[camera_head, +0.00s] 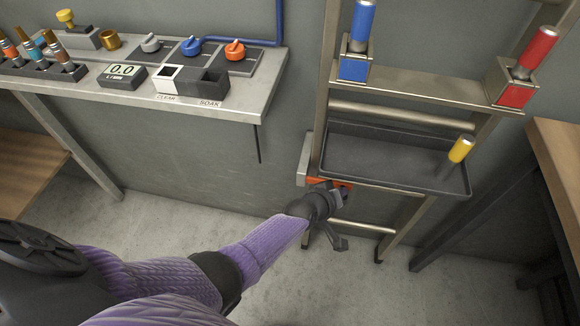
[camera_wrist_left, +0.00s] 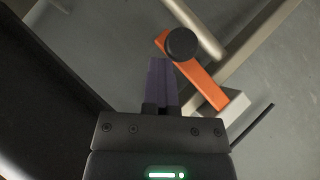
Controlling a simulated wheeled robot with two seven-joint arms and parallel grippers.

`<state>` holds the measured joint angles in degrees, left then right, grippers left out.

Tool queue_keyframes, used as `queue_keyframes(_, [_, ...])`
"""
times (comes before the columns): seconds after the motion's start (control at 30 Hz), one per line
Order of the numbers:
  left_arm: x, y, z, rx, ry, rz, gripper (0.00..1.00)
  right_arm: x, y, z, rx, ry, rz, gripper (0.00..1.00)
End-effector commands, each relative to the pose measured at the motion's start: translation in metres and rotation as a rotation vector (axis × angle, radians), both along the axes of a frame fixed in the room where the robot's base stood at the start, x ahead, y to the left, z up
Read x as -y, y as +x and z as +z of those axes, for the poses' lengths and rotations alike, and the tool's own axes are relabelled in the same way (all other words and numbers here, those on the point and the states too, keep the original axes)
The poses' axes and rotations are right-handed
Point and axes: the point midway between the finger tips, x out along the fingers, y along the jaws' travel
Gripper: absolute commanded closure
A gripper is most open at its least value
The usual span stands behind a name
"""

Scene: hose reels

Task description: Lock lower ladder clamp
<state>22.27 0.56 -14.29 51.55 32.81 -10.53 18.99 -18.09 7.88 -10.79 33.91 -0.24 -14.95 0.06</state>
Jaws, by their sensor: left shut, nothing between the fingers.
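The lower ladder clamp has an orange lever (camera_wrist_left: 205,82) ending in a round black knob (camera_wrist_left: 181,43) in the left wrist view. A pale block (camera_wrist_left: 228,108) sits at the lever's lower end. In the head view only bits of the orange lever (camera_head: 317,181) show, below the tray at the ladder's left rail, partly hidden by my gripper. My left gripper (camera_head: 342,193) is shut and empty beside the clamp. Its fingers (camera_wrist_left: 158,82) point towards the knob, just left of and below it in the wrist view; whether they touch it is unclear. My right gripper is not in view.
A dark tray (camera_head: 385,163) with a yellow-handled tool (camera_head: 460,150) hangs on the ladder directly above the gripper. Blue (camera_head: 353,68) and red (camera_head: 515,94) holders sit higher. A control shelf (camera_head: 238,104) is at left, a wooden bench (camera_head: 560,150) at right. Floor left of the ladder is clear.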

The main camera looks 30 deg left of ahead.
Motion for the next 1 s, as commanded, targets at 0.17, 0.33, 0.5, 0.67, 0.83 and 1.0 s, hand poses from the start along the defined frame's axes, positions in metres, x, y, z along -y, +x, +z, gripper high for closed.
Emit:
queue_keyframes(0.17, [-0.003,-0.016,0.012,-0.009,-0.001,-0.004,1.0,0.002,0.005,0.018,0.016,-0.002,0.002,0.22])
queue_keyframes(0.33, [-0.014,-0.046,0.037,-0.003,0.001,-0.002,1.0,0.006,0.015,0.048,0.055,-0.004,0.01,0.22])
queue_keyframes(0.5, [-0.022,-0.07,0.051,0.001,-0.001,-0.001,1.0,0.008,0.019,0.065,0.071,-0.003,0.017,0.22])
queue_keyframes(0.67, [-0.026,-0.08,0.054,0.0,0.0,0.0,1.0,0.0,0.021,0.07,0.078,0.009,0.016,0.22])
queue_keyframes(0.83, [-0.026,-0.082,0.053,0.0,-0.001,0.001,1.0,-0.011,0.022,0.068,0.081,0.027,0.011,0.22])
queue_keyframes(1.0, [-0.026,-0.081,0.053,0.001,-0.001,0.001,1.0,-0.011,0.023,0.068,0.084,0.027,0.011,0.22])
